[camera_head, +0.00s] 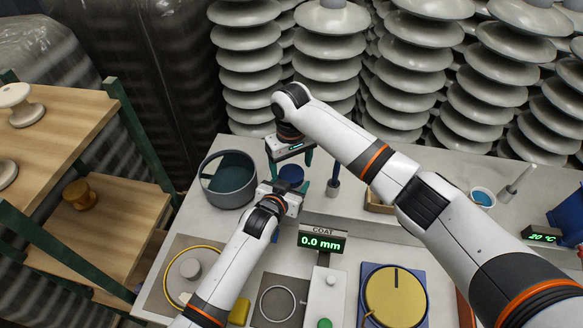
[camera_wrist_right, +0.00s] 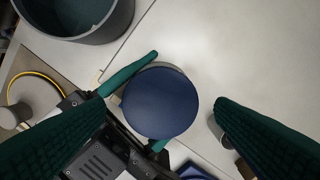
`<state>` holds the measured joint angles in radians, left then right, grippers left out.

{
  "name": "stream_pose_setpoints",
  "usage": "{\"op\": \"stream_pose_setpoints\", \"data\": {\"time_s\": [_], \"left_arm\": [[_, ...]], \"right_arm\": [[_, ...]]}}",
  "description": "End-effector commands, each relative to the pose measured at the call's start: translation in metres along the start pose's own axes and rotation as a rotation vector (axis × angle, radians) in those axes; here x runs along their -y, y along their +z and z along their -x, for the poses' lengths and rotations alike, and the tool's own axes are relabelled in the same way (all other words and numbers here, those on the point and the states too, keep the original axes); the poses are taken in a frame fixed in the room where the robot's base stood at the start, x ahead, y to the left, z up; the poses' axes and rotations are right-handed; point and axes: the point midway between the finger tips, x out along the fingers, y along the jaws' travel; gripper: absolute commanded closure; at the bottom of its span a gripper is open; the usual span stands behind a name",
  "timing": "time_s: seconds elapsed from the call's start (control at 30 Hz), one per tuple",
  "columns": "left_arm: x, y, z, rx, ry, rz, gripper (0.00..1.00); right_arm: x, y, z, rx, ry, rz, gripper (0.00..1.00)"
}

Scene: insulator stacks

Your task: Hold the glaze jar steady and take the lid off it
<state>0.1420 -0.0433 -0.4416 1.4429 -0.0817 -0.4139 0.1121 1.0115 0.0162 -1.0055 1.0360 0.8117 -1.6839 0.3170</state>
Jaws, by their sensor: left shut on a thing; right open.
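The glaze jar's round dark blue lid (camera_head: 291,173) shows between my grippers on the pale bench; in the right wrist view the lid (camera_wrist_right: 160,103) fills the middle, and a sliver of grey jar (camera_wrist_right: 182,72) shows past its upper edge. My left gripper (camera_head: 288,186) is shut on the jar from the near side, its green fingers on either side below the lid. My right gripper (camera_head: 290,163) points down above the lid, open, its fingers apart to the left and right of it (camera_wrist_right: 160,108). Most of the jar body is hidden.
A grey pot (camera_head: 228,190) with teal liquid stands left of the jar. A small holder (camera_head: 333,187) with an upright handle stands close right. A COAT display (camera_head: 322,242) reading 0.0 mm and a yellow disc (camera_head: 395,295) are nearer. Insulator stacks (camera_head: 330,45) line the back.

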Motion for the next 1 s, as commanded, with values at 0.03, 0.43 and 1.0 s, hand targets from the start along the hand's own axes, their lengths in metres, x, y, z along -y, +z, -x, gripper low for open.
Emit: {"op": "stream_pose_setpoints", "data": {"time_s": [0.03,0.43,1.0], "left_arm": [[0.0,-0.001,0.0,-0.001,0.0,0.0,1.0],[0.0,-0.001,0.0,-0.001,0.0,0.0,1.0],[0.0,-0.001,0.0,-0.001,0.0,0.0,1.0]], "right_arm": [[0.0,0.0,0.008,0.002,-0.001,0.0,0.22],[-0.002,0.001,0.045,0.002,0.003,-0.127,0.25],[0.0,-0.001,0.008,-0.004,-0.002,-0.297,0.25]]}}
